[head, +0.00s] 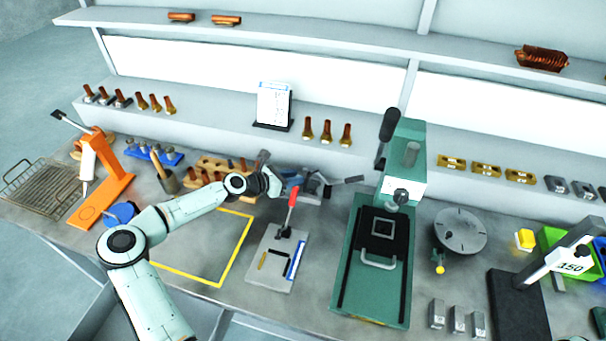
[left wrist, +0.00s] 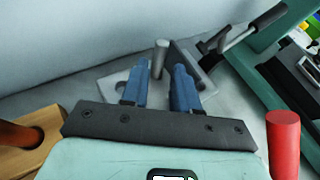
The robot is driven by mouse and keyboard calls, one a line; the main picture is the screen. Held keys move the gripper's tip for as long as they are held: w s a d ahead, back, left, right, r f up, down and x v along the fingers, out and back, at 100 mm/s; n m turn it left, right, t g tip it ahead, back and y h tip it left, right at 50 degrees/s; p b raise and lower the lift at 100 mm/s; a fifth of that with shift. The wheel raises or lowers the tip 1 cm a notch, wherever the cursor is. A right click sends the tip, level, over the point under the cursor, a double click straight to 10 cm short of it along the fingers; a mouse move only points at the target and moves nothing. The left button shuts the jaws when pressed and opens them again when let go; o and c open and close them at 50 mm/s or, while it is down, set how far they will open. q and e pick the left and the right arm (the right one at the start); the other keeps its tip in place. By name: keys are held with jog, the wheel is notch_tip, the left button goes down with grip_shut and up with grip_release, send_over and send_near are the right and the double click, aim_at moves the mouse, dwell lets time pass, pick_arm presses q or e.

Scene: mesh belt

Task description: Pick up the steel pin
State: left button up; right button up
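My left gripper (head: 283,185) reaches in over the bench, behind the red-handled clamp. In the left wrist view its two blue fingers (left wrist: 160,88) stand apart with nothing clasped between them. A grey steel pin (left wrist: 160,56) shows upright just beyond the fingertips, lined up with the gap between them. In the head view I cannot make out the pin near my gripper. My right gripper is in neither view.
A clamp with a red handle (head: 293,205) is close by; the handle also shows in the left wrist view (left wrist: 284,140). A grey lever fixture (head: 312,190) and a green press (head: 350,270) stand to the right. A wooden block (left wrist: 30,145) lies left.

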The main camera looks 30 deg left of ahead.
pick_arm(q)
jog(key=x, duration=0.2)
jog(key=shift+w, duration=0.4)
jog(key=shift+s, duration=0.3)
jog(key=shift+c, duration=0.5)
grip_shut()
jog(key=shift+r, duration=0.1)
